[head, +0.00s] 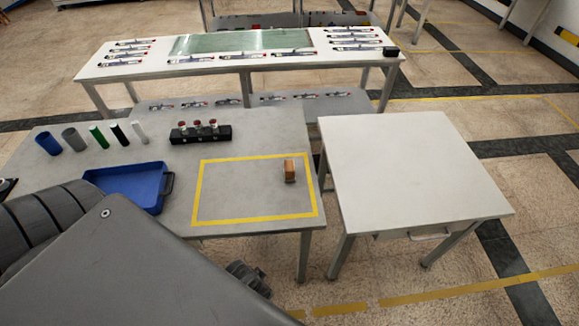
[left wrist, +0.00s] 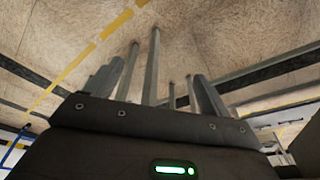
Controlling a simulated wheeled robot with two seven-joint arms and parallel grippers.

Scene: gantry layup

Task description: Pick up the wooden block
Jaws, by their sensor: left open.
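The wooden block (head: 289,171) is small and brown. It stands on the grey table (head: 240,150), inside the yellow taped rectangle (head: 255,220) near its right side. My left gripper shows in the left wrist view (left wrist: 154,88), with its two fingers apart and nothing seen between them. It faces the floor and some metal legs, and the block is not in that view. In the head view my left arm fills the lower left, and I cannot make out the fingertips there. My right gripper is in neither view.
A blue tray (head: 104,180) lies left of the rectangle. Several cylinders (head: 97,136) and a black rack with red-topped items (head: 201,139) stand behind. A bare white table (head: 410,165) is at the right, across a narrow gap. Most of the rectangle is clear.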

